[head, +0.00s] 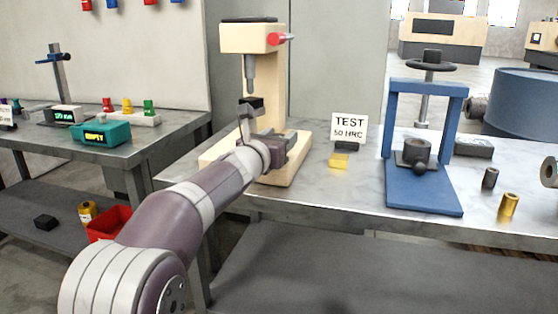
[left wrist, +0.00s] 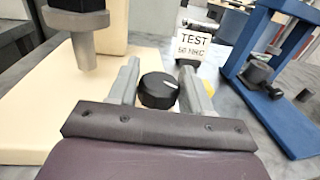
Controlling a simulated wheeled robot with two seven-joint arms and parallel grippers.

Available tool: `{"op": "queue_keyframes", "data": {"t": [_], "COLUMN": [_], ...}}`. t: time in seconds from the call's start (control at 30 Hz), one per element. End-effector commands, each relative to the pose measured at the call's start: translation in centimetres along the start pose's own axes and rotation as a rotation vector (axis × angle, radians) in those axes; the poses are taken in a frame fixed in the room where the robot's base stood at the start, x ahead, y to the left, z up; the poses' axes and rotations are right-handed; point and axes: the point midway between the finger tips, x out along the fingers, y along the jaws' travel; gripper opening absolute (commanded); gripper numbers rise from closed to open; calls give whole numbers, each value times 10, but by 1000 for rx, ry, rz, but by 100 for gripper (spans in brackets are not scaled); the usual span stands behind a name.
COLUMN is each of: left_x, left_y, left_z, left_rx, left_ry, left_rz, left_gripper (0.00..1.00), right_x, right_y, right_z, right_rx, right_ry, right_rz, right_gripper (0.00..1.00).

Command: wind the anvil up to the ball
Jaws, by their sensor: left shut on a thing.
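The cream hardness tester (head: 268,75) stands on the grey bench, with a red handle at its head. Its grey indenter (head: 250,75), where the ball would sit, points down; it also shows in the left wrist view (left wrist: 85,50). My left gripper (head: 292,142) is low at the tester's base. In the left wrist view its two fingers (left wrist: 160,88) stand on either side of a black round knob (left wrist: 157,91) with a white mark, and are shut on it. The anvil cannot be made out; my arm and gripper cover the space below the indenter. My right gripper is out of view.
A sign "TEST 50 HRC" (head: 349,130) stands right of the tester, behind a yellow block (head: 338,160). A blue press (head: 430,192) stands farther right, near small metal cylinders (head: 508,206). A left table holds a teal box (head: 100,134) reading "EMPTY".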

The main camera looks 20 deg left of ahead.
Motion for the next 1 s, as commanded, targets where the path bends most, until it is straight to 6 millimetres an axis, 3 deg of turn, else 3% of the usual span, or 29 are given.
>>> {"op": "queue_keyframes", "data": {"t": [0.03, 0.1, 0.2, 0.33, 0.5, 1.0], "left_x": [0, 0, 0, 1, 1, 0], "left_y": [-2, -3, -3, -3, -2, 0], "left_z": [-17, -18, -16, -11, -4, 1], "left_rx": [2, 2, 2, 0, 0, 1], "left_ry": [-9, -10, -10, -7, -3, -1], "left_rz": [33, 97, 191, 312, 459, 727], "left_gripper": [18, 19, 19, 18, 19, 19], "right_x": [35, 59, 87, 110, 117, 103], "right_y": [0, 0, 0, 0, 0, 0], "right_z": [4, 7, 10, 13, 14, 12], "right_rx": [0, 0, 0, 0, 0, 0], "right_ry": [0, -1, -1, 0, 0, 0], "right_rz": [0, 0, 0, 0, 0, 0], "right_gripper": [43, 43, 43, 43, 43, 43]}}
